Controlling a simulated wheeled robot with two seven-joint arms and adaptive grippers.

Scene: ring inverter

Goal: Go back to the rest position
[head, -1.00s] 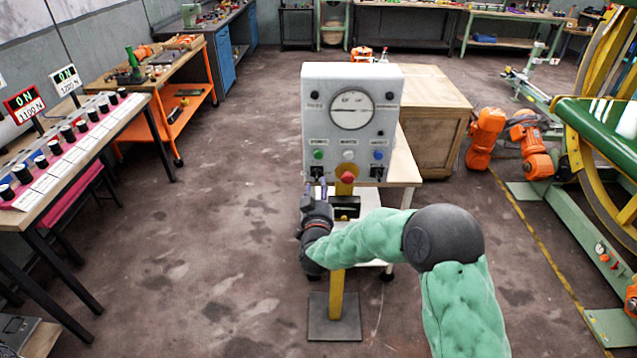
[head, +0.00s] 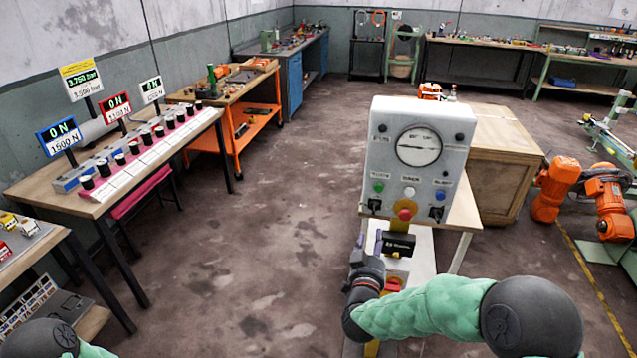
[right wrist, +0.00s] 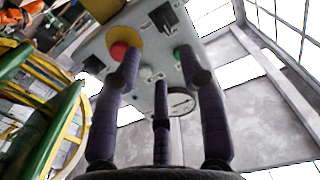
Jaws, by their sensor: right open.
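My right gripper (head: 379,242) is open and empty, just below the white control box (head: 459,150). Its purple fingers are spread apart in the right wrist view (right wrist: 160,72), with the box's underside and front beyond them. The box front carries a round dial (head: 419,146), a red button (head: 405,214) on a yellow base, a green button (head: 378,188), a blue button (head: 440,195) and two black switches, one of them the left switch (head: 374,205). The fingers appear clear of the switches. Part of my left arm shows at the bottom left; my left gripper is out of view.
A bench (head: 120,197) with force displays and rows of black knobs stands at the left. A wooden crate (head: 508,185) is behind the box, and orange robot arms (head: 553,190) are at the right. The floor (head: 262,240) between bench and box is clear.

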